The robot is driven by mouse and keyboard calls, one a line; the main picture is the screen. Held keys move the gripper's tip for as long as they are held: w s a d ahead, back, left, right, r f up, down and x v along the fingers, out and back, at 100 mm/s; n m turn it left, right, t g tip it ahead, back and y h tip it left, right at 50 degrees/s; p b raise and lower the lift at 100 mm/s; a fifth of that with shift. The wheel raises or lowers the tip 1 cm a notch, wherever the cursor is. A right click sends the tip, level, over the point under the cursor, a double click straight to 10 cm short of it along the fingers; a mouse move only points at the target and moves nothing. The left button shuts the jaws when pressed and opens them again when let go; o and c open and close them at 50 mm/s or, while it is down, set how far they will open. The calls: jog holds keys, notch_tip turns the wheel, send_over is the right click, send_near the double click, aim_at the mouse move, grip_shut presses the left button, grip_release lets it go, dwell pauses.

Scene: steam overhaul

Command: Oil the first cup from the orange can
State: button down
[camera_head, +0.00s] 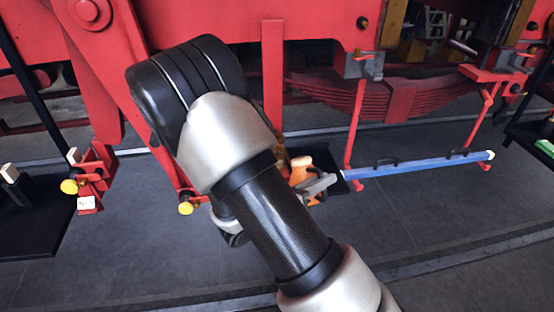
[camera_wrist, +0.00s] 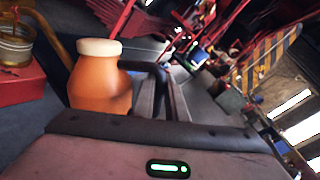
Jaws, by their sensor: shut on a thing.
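The orange can (camera_head: 301,170) shows beyond my arm in the head view, partly hidden by the arm and my gripper (camera_head: 318,187). My gripper (camera_wrist: 165,90) is shut on the can; the exact contact is partly hidden. A brass-coloured round cup (camera_wrist: 14,48) sits on a red block at the left of the wrist view, apart from the can. Whether the spout points into it I cannot tell.
A blue bar (camera_head: 420,165) runs right from a dark tray (camera_head: 322,158). A black shelf (camera_head: 30,228) is at left. The grey floor (camera_head: 120,265) in front is clear.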

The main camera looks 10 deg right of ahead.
jog(key=shift+w+r+n+p, duration=0.15)
jog(key=shift+r+n+p, duration=0.15)
jog(key=shift+r+p, duration=0.45)
jog(key=shift+f, duration=0.15)
dwell(2.9)
jog(key=shift+f+m+b, duration=0.4)
jog(key=shift+f+b, duration=0.3)
jog(key=shift+b, duration=0.3)
jog(key=shift+s+f+m+b, duration=0.3)
jog(key=shift+f+m+b, duration=0.1)
jog(key=shift+b, duration=0.3)
jog(key=shift+s+m+t+b, duration=0.15)
jog(key=shift+m+t+b, duration=0.15)
jog(key=shift+m+b, duration=0.3)
jog(key=shift+w+f+m+h+b, duration=0.15)
jog(key=shift+w+m+h+b, duration=0.2)
jog(key=shift+m+b, duration=0.7)
jog(key=shift+r+m+b, duration=0.25)
jog(key=shift+m+b, duration=0.2)
jog(key=shift+r, duration=0.1)
